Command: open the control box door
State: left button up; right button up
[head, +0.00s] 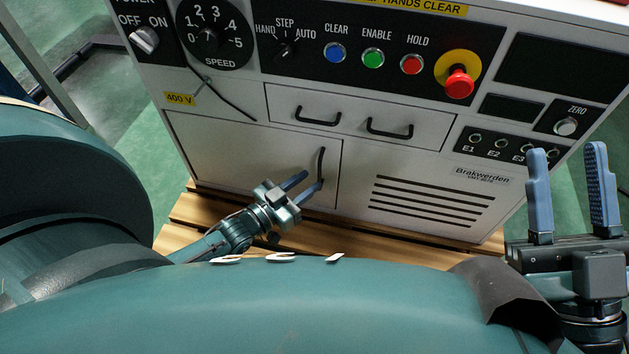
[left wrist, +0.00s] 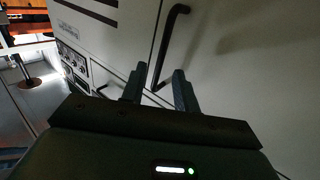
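The control box (head: 420,158) is a white cabinet with a dark panel of knobs and buttons along its top. Its door (head: 235,150) is at the lower left and looks closed, with a black vertical bar handle (head: 321,163) near its right edge. My left gripper (head: 306,181) is open at the lower end of this handle. In the left wrist view, the handle (left wrist: 170,45) runs down toward the gap between the fingers (left wrist: 158,84); whether it lies between them or just beyond cannot be told. My right gripper (head: 568,155) is open and empty, in front of the box's right side.
Two drawer-like black handles (head: 318,116) sit above the door, and vent slots (head: 433,200) are to its right. The box stands on a wooden pallet (head: 400,245). Green floor (head: 125,135) shows at the left.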

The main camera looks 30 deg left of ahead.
pick_arm(q)
jog(key=shift+b+x, duration=0.4)
jog(key=shift+x, duration=1.15)
pick_arm(e)
jog(key=shift+s+d+r+n+y, duration=0.1)
jog(key=shift+s+r+n+y, duration=0.05)
jog(key=shift+r+n+y, duration=0.7)
jog(key=shift+f, duration=0.15)
pick_arm(q)
grip_shut()
